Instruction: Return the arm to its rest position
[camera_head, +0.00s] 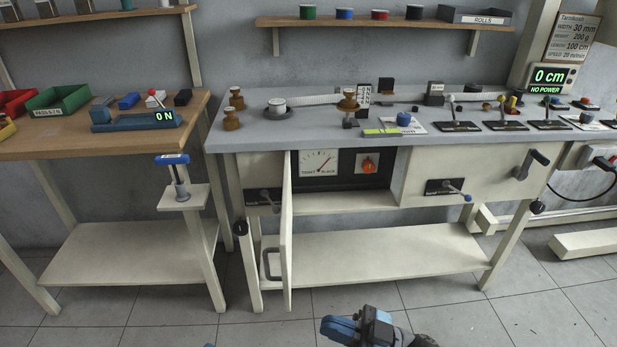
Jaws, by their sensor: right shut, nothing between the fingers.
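My right gripper (340,328) shows at the bottom middle, a blue and black body with its arm running off to the lower right. It is shut and holds nothing. It is in front of the grey-topped workbench (300,128), low over the tiled floor and apart from the bench. A small blue piece shows at the bottom edge, left of the gripper; I cannot tell what it is.
A cabinet door (286,235) stands open towards me under the bench, beside a gauge (318,163). A wooden table (60,142) with bins stands left. A display (549,79) reads "0 cm, NO POWER". The tiled floor (170,325) in front is clear.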

